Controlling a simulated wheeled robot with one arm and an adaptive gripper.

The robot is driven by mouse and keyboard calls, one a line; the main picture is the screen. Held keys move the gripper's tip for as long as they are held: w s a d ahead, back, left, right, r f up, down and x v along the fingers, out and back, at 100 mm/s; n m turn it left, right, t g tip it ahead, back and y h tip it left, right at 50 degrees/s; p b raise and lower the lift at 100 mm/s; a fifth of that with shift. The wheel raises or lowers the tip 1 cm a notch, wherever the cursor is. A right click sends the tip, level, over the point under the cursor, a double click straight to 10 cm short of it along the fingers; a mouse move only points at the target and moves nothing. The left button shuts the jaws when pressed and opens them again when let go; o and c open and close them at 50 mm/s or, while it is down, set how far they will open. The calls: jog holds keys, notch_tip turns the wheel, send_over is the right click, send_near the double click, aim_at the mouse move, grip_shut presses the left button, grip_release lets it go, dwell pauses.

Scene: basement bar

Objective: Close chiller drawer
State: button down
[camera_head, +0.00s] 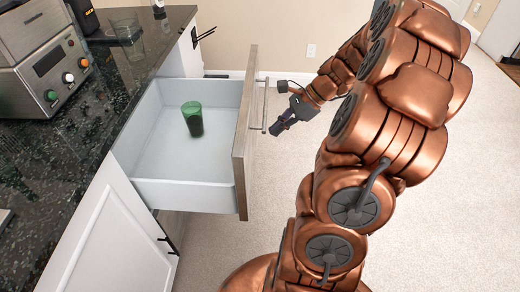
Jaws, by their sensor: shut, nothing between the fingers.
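The chiller drawer (165,195) is pulled out from under the dark counter, its pale inside in full view. A green cup (193,119) stands inside it, toward the back half. The drawer's wood-look front panel (242,165) faces right and carries a metal bar handle (265,105). My gripper (275,111) is just right of the front panel, close to the handle. It is shut and holds nothing. I cannot tell whether it touches the handle.
The dark speckled counter (100,119) runs along the left, with a metal appliance (45,85) and a clear glass (128,38) on it. A white cabinet door (112,245) is below the counter at front left. Pale floor is open to the right of the drawer.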

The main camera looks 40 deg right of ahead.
jog(key=d+f+m+t+b, duration=0.1)
jog(key=d+f+m+t, duration=0.2)
jog(key=d, duration=0.4)
jog(key=w+a+f+g, duration=0.1)
jog(key=w+a+f, duration=0.5)
jog(key=a+f, duration=0.1)
jog(key=shift+w+a+f+b, duration=0.25)
jog(key=shift+a+f+b, duration=0.05)
jog(key=shift+a, duration=0.55)
